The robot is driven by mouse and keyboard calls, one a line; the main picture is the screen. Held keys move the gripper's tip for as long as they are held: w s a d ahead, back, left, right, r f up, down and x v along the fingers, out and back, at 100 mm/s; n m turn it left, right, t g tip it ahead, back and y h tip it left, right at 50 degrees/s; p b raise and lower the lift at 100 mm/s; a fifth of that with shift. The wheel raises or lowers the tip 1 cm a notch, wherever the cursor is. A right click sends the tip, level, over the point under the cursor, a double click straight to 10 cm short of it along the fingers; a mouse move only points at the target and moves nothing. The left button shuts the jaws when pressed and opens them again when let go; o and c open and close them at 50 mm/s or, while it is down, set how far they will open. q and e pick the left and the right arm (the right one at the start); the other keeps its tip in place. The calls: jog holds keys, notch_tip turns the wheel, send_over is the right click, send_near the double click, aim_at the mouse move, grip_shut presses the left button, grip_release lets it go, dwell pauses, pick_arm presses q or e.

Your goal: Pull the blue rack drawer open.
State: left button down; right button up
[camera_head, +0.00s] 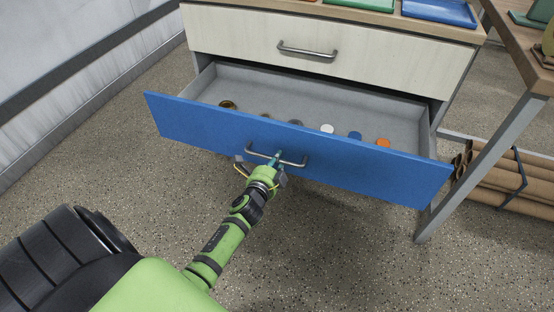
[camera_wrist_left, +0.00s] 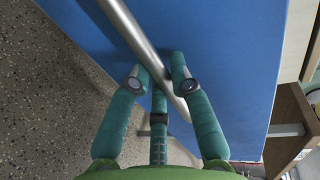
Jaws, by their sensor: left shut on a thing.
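The blue drawer (camera_head: 360,172) stands pulled well out of the rack (camera_head: 375,50), and its grey inside shows several small round items along the front. Its metal bar handle (camera_head: 290,162) is on the blue front. My left gripper (camera_head: 277,158) is at the handle, its arm coming in from the lower left. In the left wrist view, the green fingers of the gripper (camera_wrist_left: 160,82) close around the metal handle (camera_wrist_left: 135,35), with the blue front (camera_wrist_left: 220,50) behind. My right gripper is in neither view.
A pale closed drawer with its own handle (camera_head: 308,50) sits above the blue one. Green and blue trays (camera_head: 440,12) lie on top. A table leg (camera_head: 470,165) and brown rolls (camera_head: 505,180) stand close at the right. The speckled floor in front is clear.

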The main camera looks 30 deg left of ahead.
pick_arm(q)
jog(key=shift+s, duration=0.4)
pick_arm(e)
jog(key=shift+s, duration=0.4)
pick_arm(q)
jog(key=c, duration=1.1)
grip_release()
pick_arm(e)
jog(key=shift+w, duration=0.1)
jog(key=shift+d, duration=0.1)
pick_arm(q)
jog(key=v, duration=1.2)
